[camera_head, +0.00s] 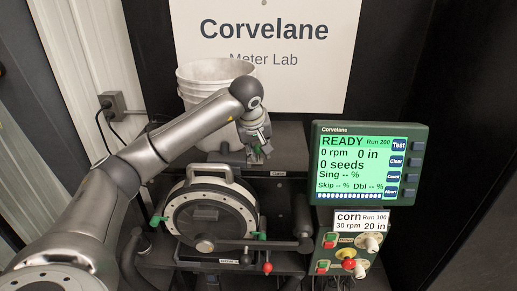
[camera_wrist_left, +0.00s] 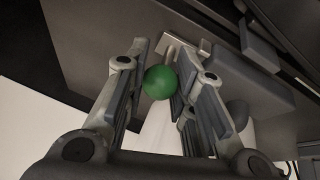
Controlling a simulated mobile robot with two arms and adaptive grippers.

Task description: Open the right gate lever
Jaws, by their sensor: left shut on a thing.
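My left gripper (camera_head: 260,152) reaches over the seed meter to the dark shelf in front of the white bucket. In the left wrist view its two fingers (camera_wrist_left: 160,84) are on either side of a round green knob (camera_wrist_left: 158,83), shut on it. The knob sits on a short pale stem (camera_wrist_left: 169,52); I take it as the knob of the gate lever. In the head view the fingers and wrist mostly hide the lever, so its angle cannot be told. My right gripper is not in view.
The round seed meter (camera_head: 208,214) with a top handle stands below my left arm. A white bucket (camera_head: 200,72) is behind. A display (camera_head: 367,163) reading READY and a control panel (camera_head: 346,252) stand at the right. A red-knobbed lever (camera_head: 267,267) is low in front.

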